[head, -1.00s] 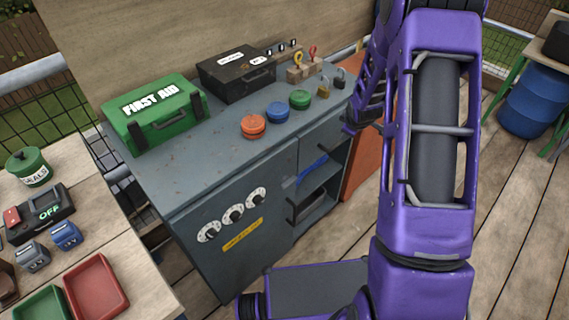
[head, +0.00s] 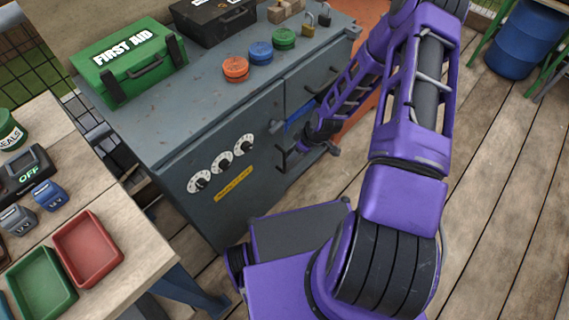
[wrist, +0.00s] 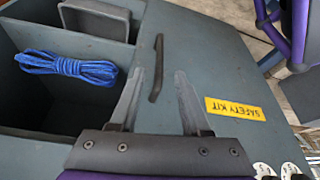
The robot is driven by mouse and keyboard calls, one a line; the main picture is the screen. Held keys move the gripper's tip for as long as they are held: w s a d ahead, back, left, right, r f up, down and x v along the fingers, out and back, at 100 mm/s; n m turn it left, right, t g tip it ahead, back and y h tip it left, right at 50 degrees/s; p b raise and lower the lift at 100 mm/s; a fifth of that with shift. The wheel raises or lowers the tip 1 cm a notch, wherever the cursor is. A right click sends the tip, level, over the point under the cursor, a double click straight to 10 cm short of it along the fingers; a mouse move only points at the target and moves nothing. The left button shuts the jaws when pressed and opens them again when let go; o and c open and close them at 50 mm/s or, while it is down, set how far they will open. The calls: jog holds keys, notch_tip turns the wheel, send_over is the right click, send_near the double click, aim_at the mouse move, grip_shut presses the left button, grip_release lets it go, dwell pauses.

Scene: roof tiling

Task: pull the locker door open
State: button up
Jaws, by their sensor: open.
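The locker (head: 210,90) is a grey metal cabinet. My gripper (wrist: 159,74) is open and faces the door. In the wrist view the handle lies between the fingertips, with a gap on each side; whether it is deep between them I cannot tell. In the head view my arm's own links partly hide the gripper at the cabinet front.
Blue rope (wrist: 66,66) lies in the open compartment. A green first aid box (head: 128,65), a black case (head: 213,18) and coloured discs stand on the locker top. A wooden table with a red tray (head: 88,248) is at left.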

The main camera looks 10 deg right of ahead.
jog(key=b, duration=0.2)
send_near(285, 171)
jog(key=w+a+f, duration=0.1)
jog(key=w+f, duration=0.1)
jog(key=f, duration=0.1)
jog(key=w+a+f, duration=0.1)
jog(key=shift+w+a+f, duration=0.2)
jog(key=shift+a+f, duration=0.15)
grip_shut()
dwell(1.0)
